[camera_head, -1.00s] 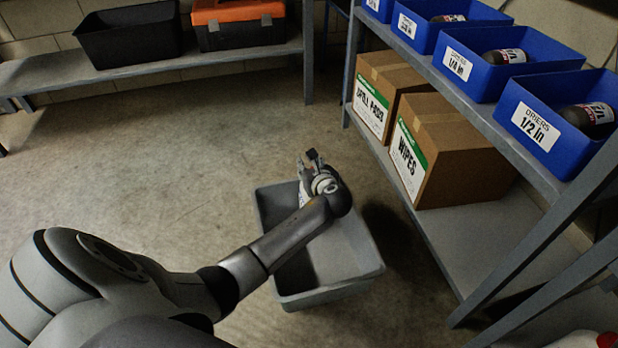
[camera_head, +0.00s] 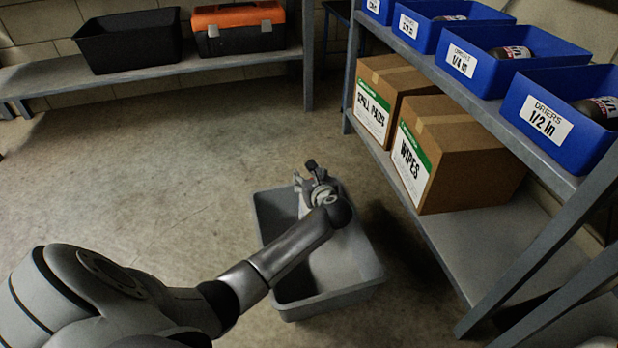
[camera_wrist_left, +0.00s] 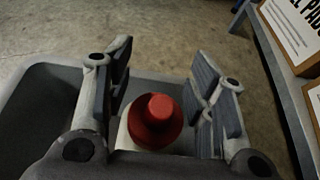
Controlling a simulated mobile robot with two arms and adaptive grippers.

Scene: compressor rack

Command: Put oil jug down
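The oil jug shows in the left wrist view as a round red cap (camera_wrist_left: 155,120) with a little of its white body beside it. It is between the fingers of my left gripper (camera_wrist_left: 160,100), which are spread apart with gaps beside the cap. In the head view, my left gripper (camera_head: 311,180) is over the grey bin (camera_head: 350,292) on the floor, and my arm and gripper hide most of the jug. The jug's base is hidden, so I cannot tell what it rests on. My right gripper is not in view.
A metal rack (camera_head: 470,245) stands on the right with cardboard boxes (camera_head: 475,165) and blue bins (camera_head: 505,65). A low shelf (camera_head: 220,66) stands at the back. Floor left of the bin is clear.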

